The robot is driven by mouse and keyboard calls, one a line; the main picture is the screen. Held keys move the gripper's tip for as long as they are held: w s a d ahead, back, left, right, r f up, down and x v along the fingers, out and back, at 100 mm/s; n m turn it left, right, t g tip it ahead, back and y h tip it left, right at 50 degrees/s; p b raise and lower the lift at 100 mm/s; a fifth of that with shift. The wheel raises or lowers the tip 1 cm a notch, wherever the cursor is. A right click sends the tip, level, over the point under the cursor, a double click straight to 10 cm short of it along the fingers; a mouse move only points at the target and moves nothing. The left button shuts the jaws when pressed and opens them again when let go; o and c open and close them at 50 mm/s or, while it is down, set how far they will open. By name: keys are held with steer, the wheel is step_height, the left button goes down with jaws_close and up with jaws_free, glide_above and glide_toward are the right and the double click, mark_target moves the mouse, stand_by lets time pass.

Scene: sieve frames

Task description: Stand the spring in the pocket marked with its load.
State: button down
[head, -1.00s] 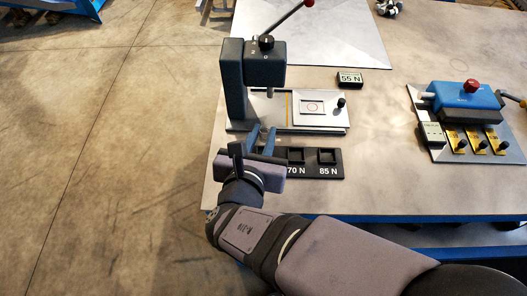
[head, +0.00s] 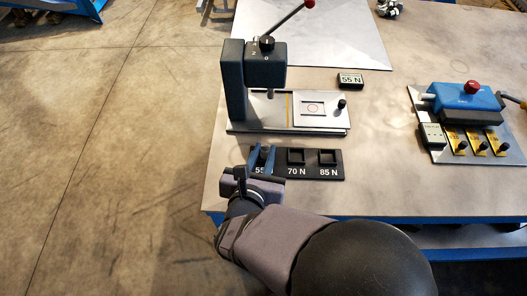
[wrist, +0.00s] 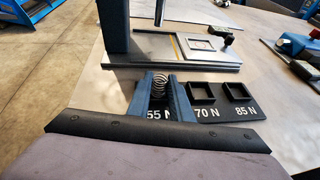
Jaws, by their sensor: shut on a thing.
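The spring (wrist: 159,83) is a small metal coil, seen upright between my gripper's blue fingers in the wrist view. My gripper (head: 262,158) is shut on it at the 55 N pocket, the left one in the black pocket block (head: 333,173). The fingers cover most of that pocket, so I cannot tell whether the spring's foot is inside it. The 70 N pocket (head: 296,157) and the 85 N pocket (head: 327,157) are empty. A small display (head: 350,80) on the table reads 55 N.
The press (head: 266,75), with a red-knobbed lever and sliding plate, stands just behind the block. A blue device (head: 465,101) with yellow tabs sits at right. Bare table (head: 380,160) lies between them. The table's left edge is close to my gripper.

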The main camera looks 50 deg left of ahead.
steer(key=shift+f, duration=0.15)
steer(key=c, duration=1.6)
jaws_free()
steer(key=shift+r, duration=0.3)
steer(key=shift+s+d, duration=0.15)
steer(key=shift+s, duration=0.2)
steer(key=b+v, duration=0.1)
steer(key=v, duration=0.5)
steer(key=shift+s+d+r, duration=0.15)
steer(key=shift+s+d, duration=0.1)
steer(key=shift+d, duration=0.05)
